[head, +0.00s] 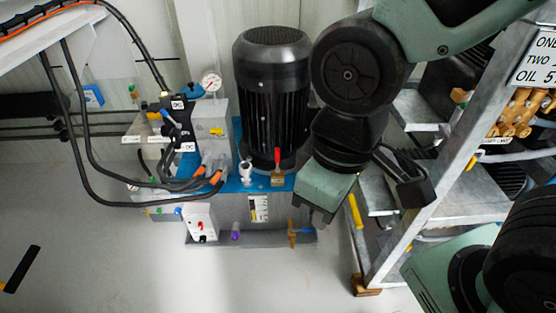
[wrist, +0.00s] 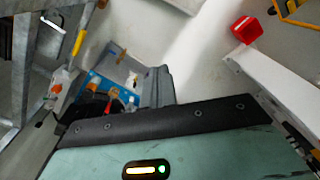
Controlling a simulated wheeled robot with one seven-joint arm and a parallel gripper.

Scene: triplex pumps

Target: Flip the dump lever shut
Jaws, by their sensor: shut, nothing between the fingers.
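A red-handled lever (head: 278,157) stands upright on a small brass valve (head: 278,178), in front of the black motor on the blue-topped power unit (head: 228,184). No label marks it as the dump lever, and I cannot tell whether it is open or shut. A yellow lever (head: 217,131) sits on the grey block to its left. My gripper (head: 316,214) hangs to the right of the red lever, pointing down, apart from it and empty. In the wrist view my gripper (wrist: 158,87) shows its grey fingers together, with the blue top (wrist: 96,80) beside them.
The black motor (head: 270,95) rises behind the red lever. Black hoses (head: 90,165) loop at left. A brass tap (head: 292,233) sits low on the unit's front. A metal frame (head: 430,190) stands close on the right. A red object (wrist: 246,30) lies on the clear floor.

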